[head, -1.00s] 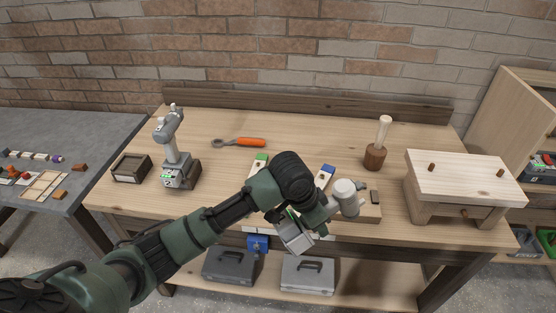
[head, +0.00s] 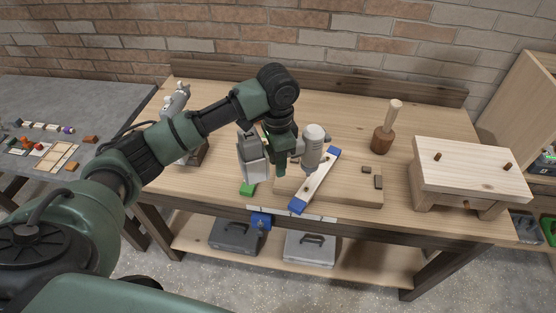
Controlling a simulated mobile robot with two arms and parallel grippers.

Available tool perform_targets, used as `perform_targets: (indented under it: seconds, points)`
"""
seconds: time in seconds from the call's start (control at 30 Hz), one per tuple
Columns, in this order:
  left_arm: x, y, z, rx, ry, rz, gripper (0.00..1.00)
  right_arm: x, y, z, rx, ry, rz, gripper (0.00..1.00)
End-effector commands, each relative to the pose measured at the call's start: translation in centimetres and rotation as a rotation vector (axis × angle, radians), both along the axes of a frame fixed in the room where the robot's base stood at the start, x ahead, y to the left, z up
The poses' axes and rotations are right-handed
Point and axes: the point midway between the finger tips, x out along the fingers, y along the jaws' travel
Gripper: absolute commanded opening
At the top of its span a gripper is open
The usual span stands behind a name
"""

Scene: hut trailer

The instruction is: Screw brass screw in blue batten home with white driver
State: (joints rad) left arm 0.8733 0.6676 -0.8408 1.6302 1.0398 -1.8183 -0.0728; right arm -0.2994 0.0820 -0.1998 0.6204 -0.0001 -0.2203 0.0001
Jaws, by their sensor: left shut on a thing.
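The blue batten (head: 327,172), pale wood with blue ends, lies slanted on a wooden board (head: 355,195) on the bench. My left gripper (head: 287,158) is shut on the white driver (head: 314,136), around its handle. The driver's body is about upright with its nose pointing down at the middle of the batten. Its grey base sticks out left of the gripper. I cannot tell whether the tip touches a screw. The brass screw is not clearly visible; the driver's nose covers that part of the batten. My right gripper is out of view.
A wooden mallet (head: 384,137) and a small wooden bench (head: 470,168) stand to the right. A grey drill (head: 177,98) is partly hidden behind my arm. Toolboxes (head: 309,247) sit on the lower shelf.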

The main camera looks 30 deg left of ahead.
Motion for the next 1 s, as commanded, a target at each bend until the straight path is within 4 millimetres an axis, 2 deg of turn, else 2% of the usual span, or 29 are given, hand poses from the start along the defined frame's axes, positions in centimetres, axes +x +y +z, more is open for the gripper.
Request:
perform_targets:
  seconds: [0.1, 0.27, 0.73, 1.0]
  points:
    - [0.1, -0.1, 0.4, -0.001, -0.003, -0.001, 0.00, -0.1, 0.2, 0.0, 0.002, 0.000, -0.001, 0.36]
    - [0.1, -0.1, -0.5, -0.001, -0.001, 0.000, 0.00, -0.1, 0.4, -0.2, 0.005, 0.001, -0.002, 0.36]
    - [0.1, -0.1, -4.8, -0.001, -0.003, -0.001, 0.00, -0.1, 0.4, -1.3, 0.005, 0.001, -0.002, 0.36]
    - [0.2, -0.1, -5.3, -0.001, -0.004, 0.000, 0.00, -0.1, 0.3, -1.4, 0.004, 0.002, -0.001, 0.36]
